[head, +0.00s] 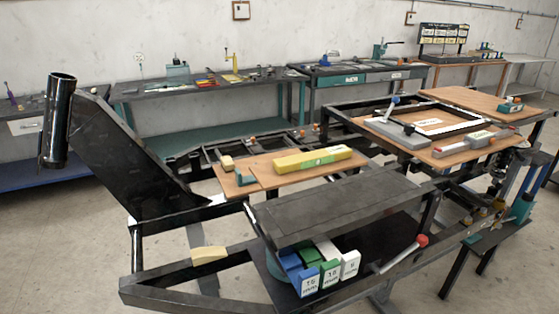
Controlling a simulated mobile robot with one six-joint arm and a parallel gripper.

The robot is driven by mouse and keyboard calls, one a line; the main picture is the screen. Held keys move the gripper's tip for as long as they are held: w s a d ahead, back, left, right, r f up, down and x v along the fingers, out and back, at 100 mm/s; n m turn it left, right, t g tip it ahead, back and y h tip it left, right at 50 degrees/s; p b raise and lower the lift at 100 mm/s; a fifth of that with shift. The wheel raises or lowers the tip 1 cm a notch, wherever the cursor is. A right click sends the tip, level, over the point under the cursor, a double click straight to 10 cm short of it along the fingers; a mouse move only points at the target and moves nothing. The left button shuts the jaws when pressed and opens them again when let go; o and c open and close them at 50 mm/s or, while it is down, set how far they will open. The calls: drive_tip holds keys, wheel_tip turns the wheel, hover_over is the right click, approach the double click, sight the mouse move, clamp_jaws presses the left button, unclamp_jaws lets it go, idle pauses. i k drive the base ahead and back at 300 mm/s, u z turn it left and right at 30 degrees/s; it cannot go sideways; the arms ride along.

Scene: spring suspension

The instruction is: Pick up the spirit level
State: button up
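A long yellow bar with a green section near its middle (313,158) looks like the spirit level. It lies flat on a brown wooden board (268,182) near the middle of the head view, angled slightly up to the right. Its top and near long side are in plain sight, and nothing covers it. My gripper is not in view.
Small blocks, one teal (244,177), sit left of the yellow bar. A dark raised plate (345,205) stands in front, with blue, green and white labelled blocks (318,272) below. A tall black upright with a cylinder (60,120) rises at left. Benches line the wall.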

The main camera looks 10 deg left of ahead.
sight(296, 162)
drive_tip(key=u, duration=0.05)
drive_tip(key=k, duration=0.25)
drive_tip(key=u, duration=2.25)
drive_tip(key=k, duration=0.7)
drive_tip(key=z, duration=0.35)
drive_tip(key=i, duration=1.7)
drive_tip(key=u, duration=0.3)
